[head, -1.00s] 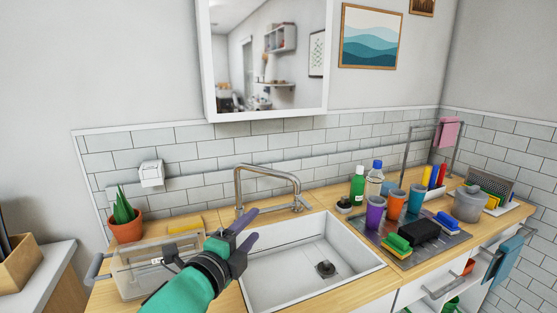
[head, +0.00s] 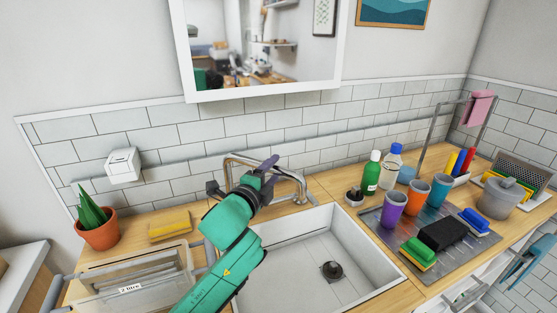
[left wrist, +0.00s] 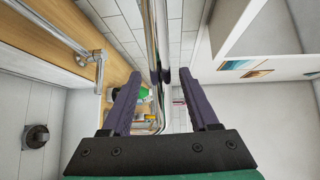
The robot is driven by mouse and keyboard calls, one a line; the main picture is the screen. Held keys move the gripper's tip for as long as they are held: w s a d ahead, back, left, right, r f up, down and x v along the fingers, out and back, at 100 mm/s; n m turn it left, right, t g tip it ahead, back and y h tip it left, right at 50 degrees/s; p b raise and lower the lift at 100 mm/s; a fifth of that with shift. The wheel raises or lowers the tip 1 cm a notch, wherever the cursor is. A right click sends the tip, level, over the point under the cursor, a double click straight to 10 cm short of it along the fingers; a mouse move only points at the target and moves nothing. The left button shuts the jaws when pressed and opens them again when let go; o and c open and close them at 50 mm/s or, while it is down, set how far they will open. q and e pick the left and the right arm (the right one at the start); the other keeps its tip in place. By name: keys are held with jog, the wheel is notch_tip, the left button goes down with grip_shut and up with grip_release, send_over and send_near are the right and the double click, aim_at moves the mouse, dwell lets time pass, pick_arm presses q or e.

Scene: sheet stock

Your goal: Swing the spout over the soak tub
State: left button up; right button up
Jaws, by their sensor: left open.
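A chrome tap spout (head: 236,157) arches over the back edge of the white sink (head: 372,245). My left gripper (head: 270,168) is in front of the spout's upper part and hides some of it. In the left wrist view the two purple jaws (left wrist: 160,75) are apart, with a shiny pipe (left wrist: 156,40) running between their tips. I cannot tell whether either jaw touches it. A clear tub (head: 185,262) with a label stands left of the sink; I cannot tell if it is the soak tub. My right gripper is not in view.
A drain plug (head: 332,270) sits in the sink. A yellow sponge (head: 170,224) and a potted plant (head: 98,228) are behind the tub. A mirror cabinet (head: 184,50) hangs above.

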pick_arm(q)
jog(key=x, duration=0.4)
grip_shut()
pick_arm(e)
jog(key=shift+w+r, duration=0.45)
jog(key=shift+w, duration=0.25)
pick_arm(q)
jog(key=shift+f, duration=0.15)
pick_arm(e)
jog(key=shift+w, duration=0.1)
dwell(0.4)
